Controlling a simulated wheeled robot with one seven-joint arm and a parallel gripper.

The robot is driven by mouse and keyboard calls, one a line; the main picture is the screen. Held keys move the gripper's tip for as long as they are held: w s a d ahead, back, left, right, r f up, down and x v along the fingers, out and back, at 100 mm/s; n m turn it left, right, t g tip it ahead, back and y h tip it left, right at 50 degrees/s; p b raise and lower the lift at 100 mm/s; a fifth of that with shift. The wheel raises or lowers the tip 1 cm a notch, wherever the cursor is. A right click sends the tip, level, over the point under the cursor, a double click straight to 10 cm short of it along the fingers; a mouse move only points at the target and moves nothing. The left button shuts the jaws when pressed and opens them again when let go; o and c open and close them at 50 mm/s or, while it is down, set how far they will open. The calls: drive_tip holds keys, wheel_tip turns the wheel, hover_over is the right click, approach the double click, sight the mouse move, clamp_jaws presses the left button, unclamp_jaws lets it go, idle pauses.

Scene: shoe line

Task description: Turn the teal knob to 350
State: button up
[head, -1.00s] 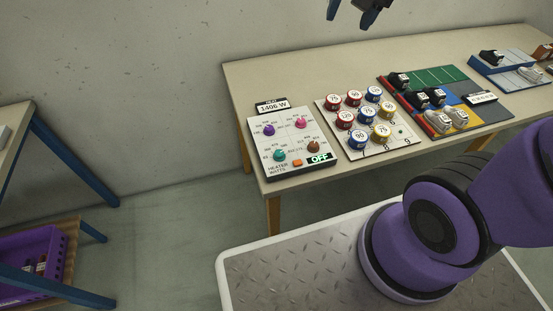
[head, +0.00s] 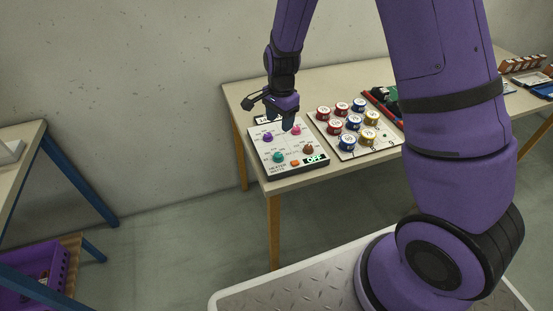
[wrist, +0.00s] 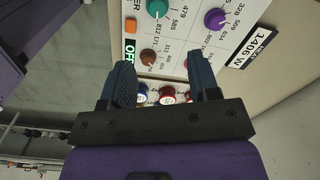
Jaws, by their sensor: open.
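The teal knob (head: 278,157) sits at the front left of a white control panel (head: 313,172) on the table. It also shows at the top of the wrist view (wrist: 157,8), beside numbers including 479 and 585. A purple knob (head: 267,137), a pink knob (head: 296,130) and a brown knob (head: 307,149) share the panel. My gripper (head: 288,124) is above the back of the panel near the pink knob, pointing down. In the wrist view its two fingers (wrist: 168,88) are wide apart with nothing between them. The teal knob's pointer is too small to read.
The panel has an orange button (head: 295,163), an OFF display (head: 314,159) and a 1406 W sign (wrist: 257,46). A board of numbered round pieces (head: 378,149) stands right of it. A purple crate (head: 40,275) is on the lower left shelf.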

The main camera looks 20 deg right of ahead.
sight(278, 154)
drive_tip(key=f, duration=1.2)
drive_tip(key=shift+s+a+f, duration=0.15)
drive_tip(key=shift+a+f, duration=0.1)
drive_tip(key=shift+f, duration=0.15)
drive_tip(key=c, duration=0.9)
